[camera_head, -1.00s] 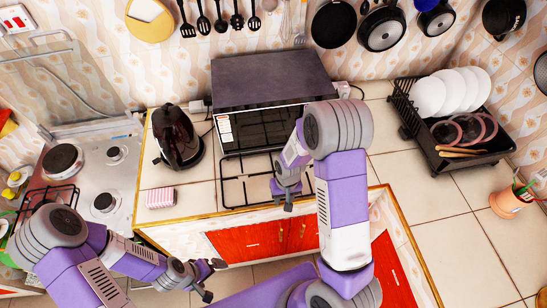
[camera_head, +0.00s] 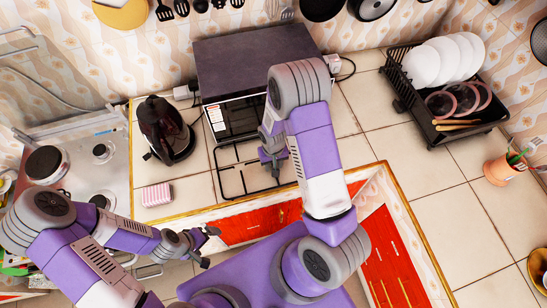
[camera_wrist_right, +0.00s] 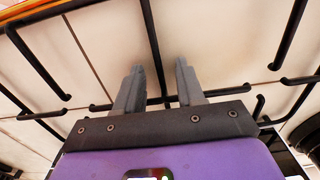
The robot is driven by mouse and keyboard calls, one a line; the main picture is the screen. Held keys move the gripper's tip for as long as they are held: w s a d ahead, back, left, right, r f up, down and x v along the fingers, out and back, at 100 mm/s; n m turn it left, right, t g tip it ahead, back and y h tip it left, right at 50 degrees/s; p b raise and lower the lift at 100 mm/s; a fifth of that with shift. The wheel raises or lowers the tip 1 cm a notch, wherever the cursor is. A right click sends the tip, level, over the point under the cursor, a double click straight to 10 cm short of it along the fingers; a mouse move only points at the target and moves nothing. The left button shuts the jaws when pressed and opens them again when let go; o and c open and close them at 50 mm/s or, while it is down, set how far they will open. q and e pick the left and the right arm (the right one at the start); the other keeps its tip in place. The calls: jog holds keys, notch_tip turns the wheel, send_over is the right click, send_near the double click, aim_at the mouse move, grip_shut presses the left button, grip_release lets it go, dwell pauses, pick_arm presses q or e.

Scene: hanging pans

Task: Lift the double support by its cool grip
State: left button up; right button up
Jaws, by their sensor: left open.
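The double support is a black wire frame (camera_head: 233,181) lying on the tiled counter in front of the microwave. Its right part is partly hidden behind my right arm. My right gripper (camera_head: 270,167) is over the support's right side. In the right wrist view its two grey fingers (camera_wrist_right: 160,82) are apart, with one thin black bar of the support (camera_wrist_right: 154,45) showing in the gap between them. I cannot tell whether they touch it. My left gripper (camera_head: 209,246) is open and empty, in front of the counter's edge, away from the support.
The microwave (camera_head: 262,62) stands just behind the support. A dark kettle (camera_head: 165,130) and a pink striped sponge (camera_head: 156,195) are to the left. A black dish rack (camera_head: 470,135) with white plates is at the right. Bare counter lies between.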

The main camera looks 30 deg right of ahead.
jog(key=shift+f, duration=0.15)
grip_shut()
jog(key=shift+w, duration=0.1)
dwell(1.3)
